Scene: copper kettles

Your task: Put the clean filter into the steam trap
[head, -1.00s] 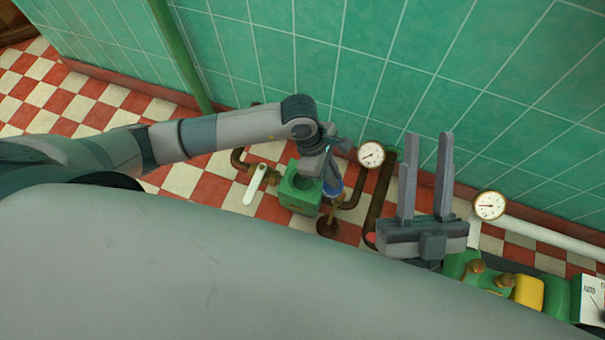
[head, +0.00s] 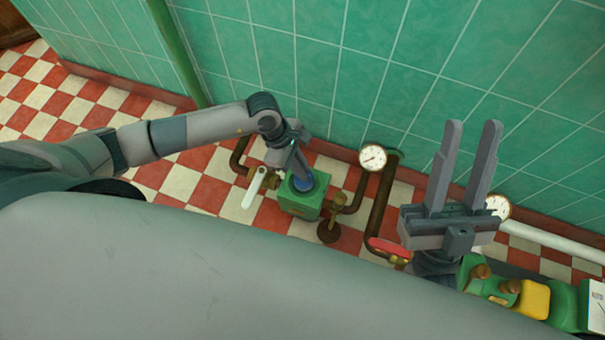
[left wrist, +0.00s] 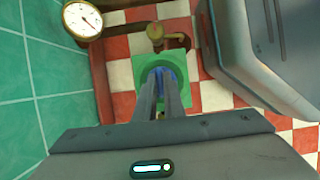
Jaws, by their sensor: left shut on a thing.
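The steam trap (head: 299,207) is a green box among brown pipes by the wall, in the middle of the head view. It also shows in the left wrist view (left wrist: 124,108). My left gripper (head: 302,176) points down over its round top opening. It is shut on the blue filter (head: 306,183), which shows between the fingers in the left wrist view (left wrist: 166,76). The filter is at the opening; the fingers hide part of it, and I cannot tell how deep it sits. My right gripper (head: 472,128) is open and empty, raised at the right.
A white-handled lever (head: 254,188) is left of the trap, and a brass fitting (head: 338,203) is right of it. Green and yellow equipment (head: 533,299) is at the lower right. The tiled wall is behind.

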